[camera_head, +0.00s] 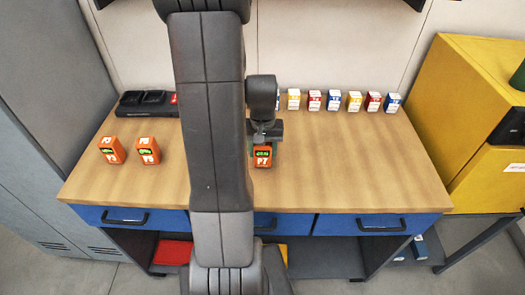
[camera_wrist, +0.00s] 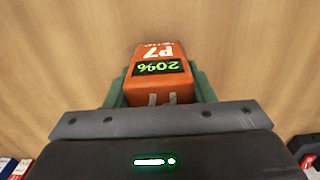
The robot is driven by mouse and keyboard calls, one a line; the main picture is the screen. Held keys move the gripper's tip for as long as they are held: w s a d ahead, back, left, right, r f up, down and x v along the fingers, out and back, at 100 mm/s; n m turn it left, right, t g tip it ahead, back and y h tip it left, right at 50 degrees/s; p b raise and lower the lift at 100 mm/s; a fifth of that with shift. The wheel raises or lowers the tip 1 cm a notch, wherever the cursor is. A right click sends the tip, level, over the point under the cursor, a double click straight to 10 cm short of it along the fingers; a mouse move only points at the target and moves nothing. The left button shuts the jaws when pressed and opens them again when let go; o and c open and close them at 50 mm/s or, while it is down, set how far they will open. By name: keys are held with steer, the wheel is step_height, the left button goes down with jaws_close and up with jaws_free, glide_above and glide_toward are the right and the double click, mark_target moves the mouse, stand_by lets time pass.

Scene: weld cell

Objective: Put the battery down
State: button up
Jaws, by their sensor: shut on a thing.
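The battery (camera_head: 263,157) is orange and marked P7. The battery is over the wooden bench top (camera_head: 330,165), near the middle. I cannot tell whether its underside touches the wood. Two more orange batteries stand on the bench at the left, one marked P3 (camera_head: 112,150) and one marked P5 (camera_head: 148,150).
A black charger (camera_head: 147,104) stands at the back left, partly hidden by my arm. Several small coloured boxes (camera_head: 333,100) line the back edge. A yellow cabinet (camera_head: 460,110) stands to the right. The bench top right of my gripper is clear.

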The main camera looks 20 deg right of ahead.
steer(key=shift+f, duration=0.6)
steer(key=shift+f, duration=0.2)
steer(key=o, duration=1.2)
steer(key=shift+r, duration=0.1)
